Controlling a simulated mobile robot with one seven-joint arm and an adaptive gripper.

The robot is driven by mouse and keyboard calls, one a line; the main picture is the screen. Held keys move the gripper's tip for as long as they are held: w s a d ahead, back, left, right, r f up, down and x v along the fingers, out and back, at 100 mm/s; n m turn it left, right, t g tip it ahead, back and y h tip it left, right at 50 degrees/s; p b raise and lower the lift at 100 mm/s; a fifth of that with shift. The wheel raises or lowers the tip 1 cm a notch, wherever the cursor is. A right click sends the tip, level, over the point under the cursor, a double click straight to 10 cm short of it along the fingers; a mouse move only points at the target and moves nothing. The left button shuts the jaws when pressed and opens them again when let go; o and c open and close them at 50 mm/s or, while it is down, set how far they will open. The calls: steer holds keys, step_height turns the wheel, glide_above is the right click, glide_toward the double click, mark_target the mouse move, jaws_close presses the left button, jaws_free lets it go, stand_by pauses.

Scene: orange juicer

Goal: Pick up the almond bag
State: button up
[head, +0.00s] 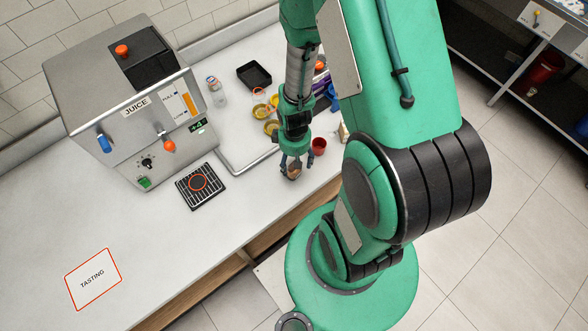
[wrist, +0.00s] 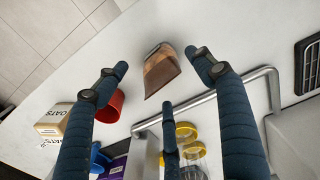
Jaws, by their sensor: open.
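The almond bag is probably the small brown pouch (wrist: 160,72) on the white counter in the wrist view. Its label cannot be read. It appears between and just beyond my fingertips, with a visible gap on either side. In the head view the brown pouch (head: 294,174) shows low between the fingers, near the counter's front edge. My gripper (head: 292,164) is open and points down over it. In the wrist view my gripper (wrist: 156,62) shows spread dark-blue fingers with nothing held.
A red cup (wrist: 109,107) and an oats box (wrist: 67,120) stand left of the pouch. A metal rail (wrist: 205,98) and yellow-rimmed jars (wrist: 186,131) lie close by. The juicer (head: 135,110) and a black grate (head: 201,186) are to the left. The counter's front left is mostly clear.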

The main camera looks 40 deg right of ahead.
mark_target(294, 170)
steer(key=shift+f, duration=0.65)
steer(key=shift+a+f+b, duration=0.1)
steer(key=shift+f+b, duration=0.2)
steer(key=shift+f, duration=2.3)
steer(key=c, duration=1.4)
